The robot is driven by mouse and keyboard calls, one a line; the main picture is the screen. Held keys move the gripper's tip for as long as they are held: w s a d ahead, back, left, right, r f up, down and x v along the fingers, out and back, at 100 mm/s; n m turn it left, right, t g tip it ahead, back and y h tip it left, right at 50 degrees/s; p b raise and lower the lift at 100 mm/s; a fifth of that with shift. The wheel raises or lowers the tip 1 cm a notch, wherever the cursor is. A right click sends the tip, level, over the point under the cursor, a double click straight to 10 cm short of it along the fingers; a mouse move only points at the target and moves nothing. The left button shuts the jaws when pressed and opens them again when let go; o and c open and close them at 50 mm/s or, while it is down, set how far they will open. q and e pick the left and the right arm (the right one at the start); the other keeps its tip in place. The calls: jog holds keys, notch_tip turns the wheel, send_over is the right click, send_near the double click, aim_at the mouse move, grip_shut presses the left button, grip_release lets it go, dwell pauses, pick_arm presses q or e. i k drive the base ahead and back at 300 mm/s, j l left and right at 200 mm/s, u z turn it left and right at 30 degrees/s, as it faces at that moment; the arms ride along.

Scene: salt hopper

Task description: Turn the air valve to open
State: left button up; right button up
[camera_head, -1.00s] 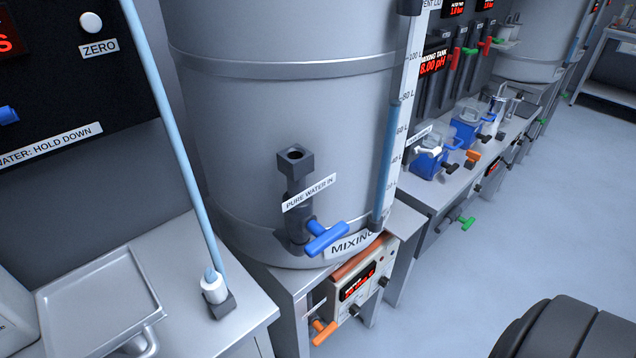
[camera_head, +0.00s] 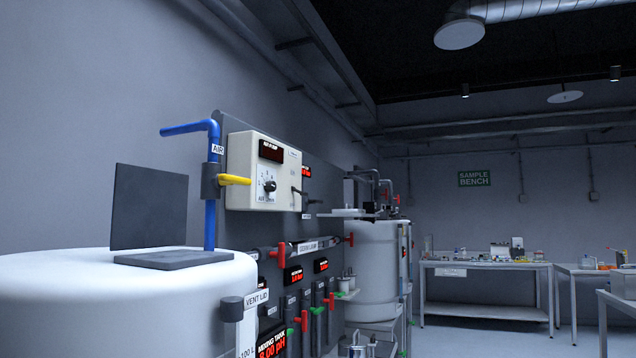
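The air valve has a yellow lever handle (camera_head: 235,180) on a dark valve body (camera_head: 210,182). It sits on a vertical blue pipe (camera_head: 210,228) under a label reading AIR (camera_head: 217,149). The yellow handle points to the right, across the pipe. The pipe bends left at its top and its lower end comes down to the top of the white tank (camera_head: 120,300). Neither of my grippers is in the view.
A pale control box (camera_head: 262,172) with a dial hangs right behind the valve. A dark open lid plate (camera_head: 148,207) stands on the tank top. Red and green valve handles line the wall lower right. A sample bench (camera_head: 487,263) stands far right.

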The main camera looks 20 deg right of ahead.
aim_at(224, 179)
jog(key=z, duration=0.25)
jog(key=i+l+u, duration=0.1)
jog(key=l, duration=0.2)
jog(key=i+l+u, duration=0.1)
jog(key=i+l, duration=0.25)
jog(key=l, duration=0.25)
jog(key=i+l+u, duration=0.15)
jog(key=l, duration=0.15)
